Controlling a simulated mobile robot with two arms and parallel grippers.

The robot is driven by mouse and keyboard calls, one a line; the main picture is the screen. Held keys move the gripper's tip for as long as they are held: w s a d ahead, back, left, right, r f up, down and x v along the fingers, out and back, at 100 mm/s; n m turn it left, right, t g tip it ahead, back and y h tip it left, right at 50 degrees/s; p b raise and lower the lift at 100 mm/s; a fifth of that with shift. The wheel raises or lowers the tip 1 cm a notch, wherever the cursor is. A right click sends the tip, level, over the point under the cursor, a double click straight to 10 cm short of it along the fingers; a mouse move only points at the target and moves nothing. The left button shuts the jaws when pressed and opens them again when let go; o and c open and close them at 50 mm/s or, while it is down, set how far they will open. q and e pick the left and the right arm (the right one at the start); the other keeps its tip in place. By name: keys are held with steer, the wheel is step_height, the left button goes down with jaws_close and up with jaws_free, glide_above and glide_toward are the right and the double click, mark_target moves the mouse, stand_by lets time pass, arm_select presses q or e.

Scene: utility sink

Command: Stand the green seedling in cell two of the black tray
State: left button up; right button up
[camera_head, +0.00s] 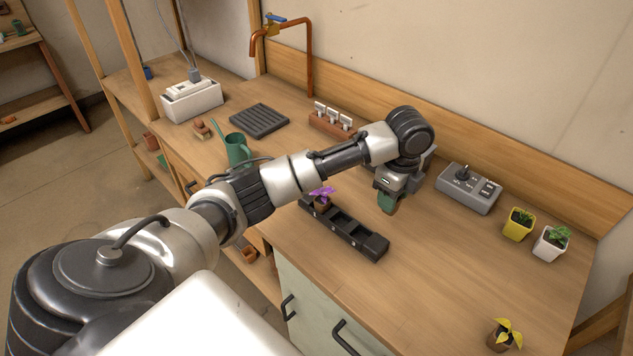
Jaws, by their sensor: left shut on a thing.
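My left gripper (388,202) points down above the bench, just beyond the black tray, and is shut on the green seedling. Only a green patch and a bit of brown at the bottom show between the fingers; the rest is hidden. The black tray (376,248) lies on the bench below and to the left of the gripper, apart from it. A purple seedling (321,193) stands in the cell near the tray's left end. The cells to its right look empty. My right gripper is not in view.
A yellow seedling (504,336) stands at the front right. A yellow pot (517,226), a white pot (549,245) and a grey control box (468,190) stand at the right back. A green watering can (237,150) is behind my arm.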

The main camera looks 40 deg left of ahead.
arm_select(q)
steer(key=s+a+f, duration=0.1)
steer(key=a+f, duration=0.1)
steer(key=a, duration=0.1)
steer(key=s+a+f+p, duration=0.1)
steer(key=a+f, duration=0.1)
steer(key=a, duration=0.2)
steer(key=s+a+f+p, duration=0.1)
steer(key=a+f, duration=0.1)
steer(key=a, duration=0.1)
steer(key=shift+a+f, duration=0.15)
step_height(320, 180, down, 4)
steer(key=shift+r+p, duration=0.15)
steer(key=shift+p, duration=0.6)
steer(key=shift+a+f, duration=0.1)
steer(key=shift+f, duration=0.2)
steer(key=shift+f, duration=0.25)
